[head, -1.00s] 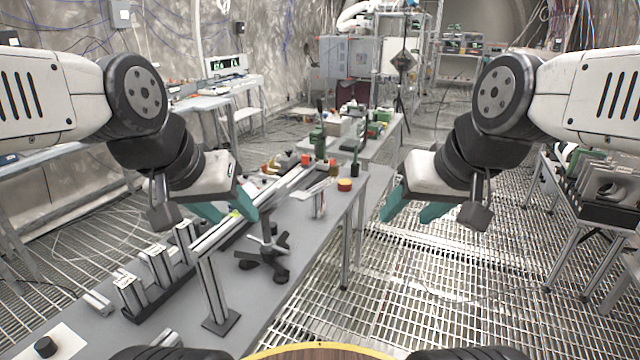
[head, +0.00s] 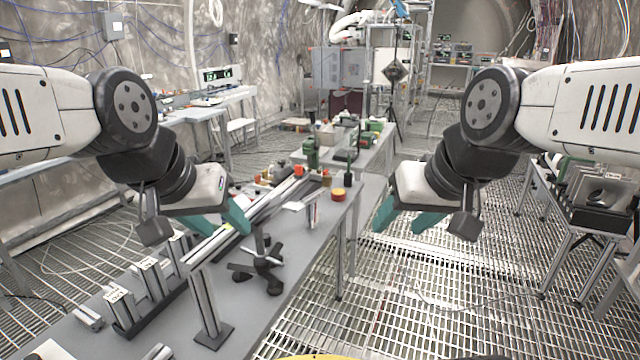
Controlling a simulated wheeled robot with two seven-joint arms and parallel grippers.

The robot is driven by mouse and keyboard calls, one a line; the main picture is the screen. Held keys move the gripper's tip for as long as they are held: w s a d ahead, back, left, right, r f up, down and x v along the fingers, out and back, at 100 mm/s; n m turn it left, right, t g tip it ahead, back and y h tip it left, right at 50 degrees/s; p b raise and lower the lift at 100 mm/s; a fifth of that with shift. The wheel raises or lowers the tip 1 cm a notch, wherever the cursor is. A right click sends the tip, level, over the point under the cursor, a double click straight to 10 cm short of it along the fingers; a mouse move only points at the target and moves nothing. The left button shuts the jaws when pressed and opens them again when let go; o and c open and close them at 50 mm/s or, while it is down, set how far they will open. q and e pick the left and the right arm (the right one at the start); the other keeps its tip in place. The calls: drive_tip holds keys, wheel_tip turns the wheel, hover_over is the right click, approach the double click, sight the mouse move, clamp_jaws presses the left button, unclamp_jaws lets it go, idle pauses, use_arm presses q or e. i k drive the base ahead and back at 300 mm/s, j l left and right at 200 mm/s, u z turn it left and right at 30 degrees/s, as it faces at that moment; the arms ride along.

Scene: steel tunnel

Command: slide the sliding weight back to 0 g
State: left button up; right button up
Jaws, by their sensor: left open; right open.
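A long silver beam (head: 288,190) runs diagonally above the grey workbench, from a metal post (head: 206,300) at the near end towards the back. A black-footed stand (head: 262,266) is beside it. I cannot pick out the sliding weight or a 0 g mark; my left gripper covers part of the beam. My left gripper (head: 224,221) is open, its teal fingers in front of the beam's near half in the picture; I cannot tell whether they touch it. My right gripper (head: 405,220) is open and empty over the floor, right of the bench.
A rack of silver blocks (head: 150,285) stands on the near left of the bench (head: 250,312). A red-and-yellow disc (head: 338,195) lies near its right edge, with several small items behind. A side table (head: 600,228) with equipment is at the right. The grated floor (head: 400,300) between is clear.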

sight(327, 181)
drive_tip(key=i+l, duration=0.25)
drive_tip(key=i, duration=0.15)
drive_tip(key=i+l, duration=0.25)
drive_tip(key=i, duration=0.15)
drive_tip(key=i+l+z, duration=0.1)
drive_tip(key=i+l, duration=0.15)
drive_tip(key=i, duration=0.15)
